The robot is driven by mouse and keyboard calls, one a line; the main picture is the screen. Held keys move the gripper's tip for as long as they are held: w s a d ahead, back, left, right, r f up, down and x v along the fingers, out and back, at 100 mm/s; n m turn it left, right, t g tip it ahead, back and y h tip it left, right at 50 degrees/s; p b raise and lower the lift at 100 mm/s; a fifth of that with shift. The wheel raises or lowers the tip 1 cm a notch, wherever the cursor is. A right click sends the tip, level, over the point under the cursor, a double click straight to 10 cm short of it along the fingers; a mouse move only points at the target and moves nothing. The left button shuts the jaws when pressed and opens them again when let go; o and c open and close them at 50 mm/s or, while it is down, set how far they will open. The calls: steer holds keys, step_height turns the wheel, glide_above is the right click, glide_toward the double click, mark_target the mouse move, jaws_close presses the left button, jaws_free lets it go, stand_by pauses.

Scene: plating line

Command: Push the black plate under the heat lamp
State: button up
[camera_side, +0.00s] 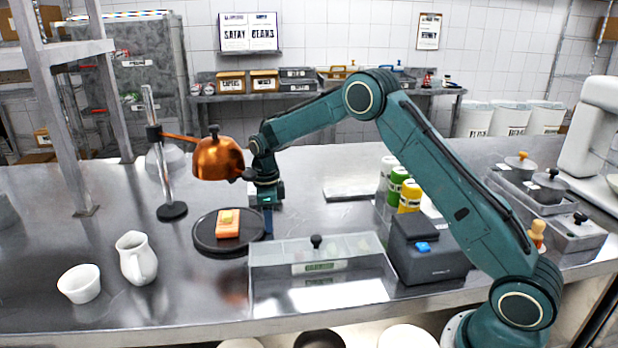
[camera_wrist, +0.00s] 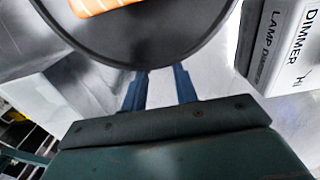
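The round black plate (camera_side: 207,243) lies flat on the steel counter with an orange block and a small yellow piece (camera_side: 227,217) on it. The copper heat lamp (camera_side: 217,160) hangs from its stand, above the plate in the side view; whether it is exactly over the plate's centre I cannot tell. My gripper (camera_side: 268,222) points down at the plate's right edge. In the wrist view, the fingers (camera_wrist: 160,72) stand apart with nothing between them, their tips at the rim of the plate (camera_wrist: 185,35). Whether they touch it is unclear.
The lamp stand's base (camera_side: 172,211) is at the plate's back left. A clear-lidded container (camera_side: 320,262) stands close in front right. A white jug (camera_side: 136,257) and bowl (camera_side: 79,284) stand front left. A dimmer box (camera_wrist: 285,50) shows in the wrist view.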

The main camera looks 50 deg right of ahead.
mark_target(281, 227)
steer(key=shift+s+d, duration=0.1)
steer(key=shift+s+d, duration=0.95)
steer(key=shift+d, duration=0.05)
steer(key=shift+r, duration=0.15)
steer(key=shift+s+d+r, duration=0.15)
steer(key=shift+d+r, duration=0.1)
steer(key=shift+r, duration=0.85)
steer(key=shift+s+d+r, duration=0.1)
steer(key=shift+d+r, duration=0.1)
steer(key=shift+r, duration=0.9)
steer(key=r, duration=0.3)
steer(key=shift+s+d+r, duration=0.2)
steer(key=shift+s+r, duration=0.05)
steer(key=shift+s, duration=0.15)
